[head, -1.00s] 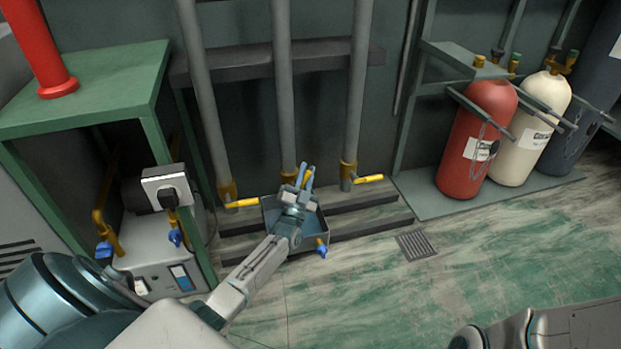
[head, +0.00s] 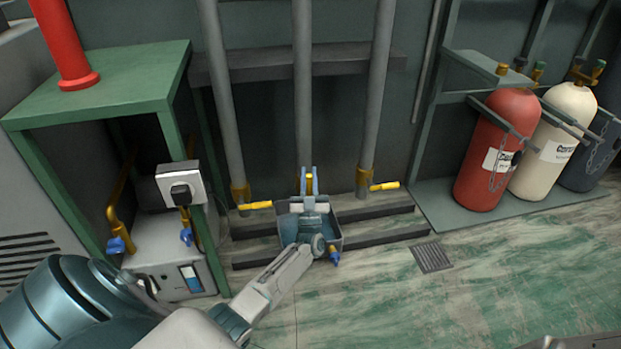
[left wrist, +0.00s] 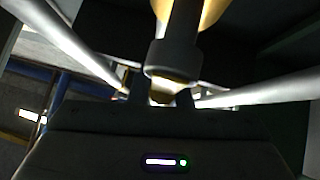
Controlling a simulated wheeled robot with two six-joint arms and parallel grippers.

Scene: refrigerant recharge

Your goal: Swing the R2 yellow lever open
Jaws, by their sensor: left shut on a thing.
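Three grey vertical pipes carry yellow valves low on the wall. The left yellow lever (head: 256,205) and right yellow lever (head: 385,186) stick out to the right. My left gripper (head: 309,178) is at the foot of the middle pipe (head: 303,100), its blue fingers shut on that pipe's yellow lever (head: 310,184). Most of this lever and its valve are hidden by the gripper. In the left wrist view a bit of yellow lever (left wrist: 161,98) shows between the dark fingertips. No R2 label is readable. My right gripper is out of view.
A grey-blue open box (head: 338,236) sits below the middle pipe, under my left gripper, with a blue-handled valve (head: 334,256) at its front. A green-framed stand (head: 120,85) is at left. A red cylinder (head: 497,130) and others stand at right.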

